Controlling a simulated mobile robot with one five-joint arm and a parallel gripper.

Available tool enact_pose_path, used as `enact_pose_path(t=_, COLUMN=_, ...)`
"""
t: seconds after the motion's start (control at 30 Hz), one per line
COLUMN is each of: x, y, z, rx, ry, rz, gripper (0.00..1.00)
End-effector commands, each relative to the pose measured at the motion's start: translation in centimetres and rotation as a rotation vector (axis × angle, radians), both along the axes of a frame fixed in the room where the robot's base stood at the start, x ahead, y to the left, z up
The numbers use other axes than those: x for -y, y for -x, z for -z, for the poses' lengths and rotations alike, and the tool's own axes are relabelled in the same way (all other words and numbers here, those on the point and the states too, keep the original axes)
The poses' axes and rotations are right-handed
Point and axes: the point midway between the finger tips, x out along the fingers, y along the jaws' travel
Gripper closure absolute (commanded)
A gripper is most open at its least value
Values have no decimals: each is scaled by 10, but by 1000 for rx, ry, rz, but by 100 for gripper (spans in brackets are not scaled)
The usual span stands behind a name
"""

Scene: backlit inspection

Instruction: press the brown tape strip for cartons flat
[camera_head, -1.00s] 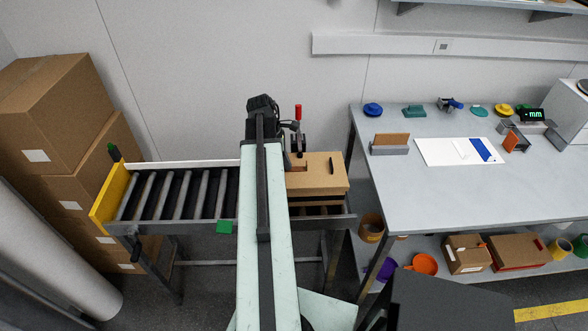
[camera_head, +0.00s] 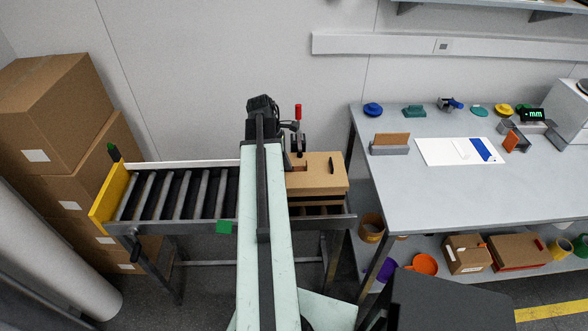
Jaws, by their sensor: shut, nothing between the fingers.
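A brown carton (camera_head: 322,178) sits at the right end of the roller conveyor, right of my pale arm. Its top shows a dark slot at the right and a small reddish-brown patch near the arm. I cannot make out the brown tape strip against the brown carton. My gripper (camera_head: 298,153) is a small dark shape at the carton's back left edge, close over its top. It looks shut, with nothing seen in it. My arm hides the carton's left side and part of the gripper. I cannot tell whether the fingers touch the carton.
The roller conveyor (camera_head: 175,195) has a yellow end plate (camera_head: 112,200) at left. A red-topped upright (camera_head: 298,112) stands behind the carton. Stacked cartons (camera_head: 55,110) fill the far left. A grey workbench (camera_head: 440,200) with small items stands close at right.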

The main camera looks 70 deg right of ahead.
Motion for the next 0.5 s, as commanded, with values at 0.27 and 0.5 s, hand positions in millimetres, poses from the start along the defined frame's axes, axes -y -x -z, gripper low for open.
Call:
enact_pose_path(t=0.27, x=0, y=0, z=-20, rx=0, ry=0, rz=0, gripper=100)
enact_pose_path(t=0.5, x=0, y=0, z=-41, rx=0, ry=0, rz=0, gripper=100)
